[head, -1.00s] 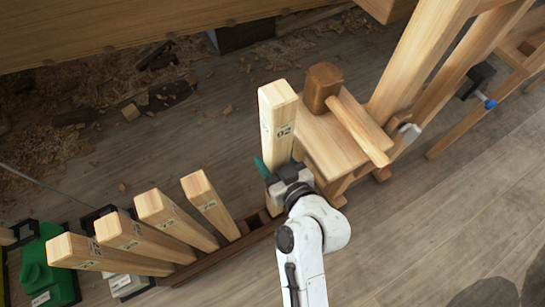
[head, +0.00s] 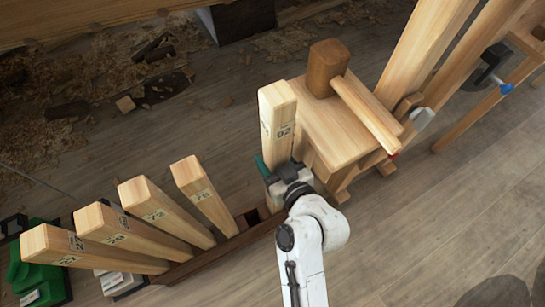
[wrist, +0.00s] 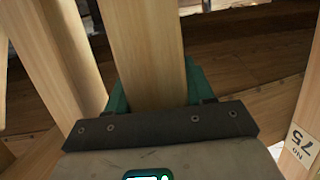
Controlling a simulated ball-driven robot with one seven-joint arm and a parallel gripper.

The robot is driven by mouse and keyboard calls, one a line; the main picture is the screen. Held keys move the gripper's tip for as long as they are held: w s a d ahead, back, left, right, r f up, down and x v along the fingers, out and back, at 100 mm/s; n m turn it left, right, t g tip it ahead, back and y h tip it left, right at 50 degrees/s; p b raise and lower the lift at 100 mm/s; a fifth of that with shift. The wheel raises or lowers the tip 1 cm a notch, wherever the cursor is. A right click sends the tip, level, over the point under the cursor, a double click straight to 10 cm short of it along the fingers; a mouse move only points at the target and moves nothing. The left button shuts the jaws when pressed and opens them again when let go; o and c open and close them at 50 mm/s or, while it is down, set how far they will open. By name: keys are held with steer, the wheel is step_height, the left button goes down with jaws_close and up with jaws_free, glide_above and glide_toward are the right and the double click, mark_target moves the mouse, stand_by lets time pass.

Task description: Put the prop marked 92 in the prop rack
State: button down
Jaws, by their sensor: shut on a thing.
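The prop marked 92 (head: 277,115) is a pale square wooden post. It stands nearly upright in my gripper (head: 284,178), which is shut on it. In the wrist view my gripper (wrist: 155,95) has green pads on both sides of the prop (wrist: 145,45). The dark brown prop rack (head: 215,252) lies low at the left of my gripper. It holds several leaning props, including one marked 73 (head: 160,210) and one marked 75 (wrist: 301,145). A dark open slot shows at the rack's right end, near my gripper. The held prop's lower end is hidden.
A wooden stand (head: 335,125) with a mallet (head: 326,68) on it is close at the right of the held prop. Thick timber legs (head: 425,55) rise behind it. A green object (head: 40,270) lies at far left. Bare floor (head: 450,235) is at the right.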

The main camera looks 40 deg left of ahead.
step_height(320, 180, down, 7)
steer(key=b, duration=0.6)
steer(key=shift+r, duration=0.15)
steer(key=shift+f+b, duration=0.5)
steer(key=shift+f, duration=0.05)
stand_by(1.0)
steer(key=c, duration=0.7)
jaws_free()
steer(key=o, duration=0.4)
steer(key=shift+c, duration=0.2)
steer(key=shift+f, duration=0.2)
steer(key=p+v, duration=0.3)
steer(key=v, duration=0.7)
steer(key=shift+s+d+r, duration=0.2)
steer(key=shift+d+r, duration=0.05)
steer(key=shift+d, duration=0.05)
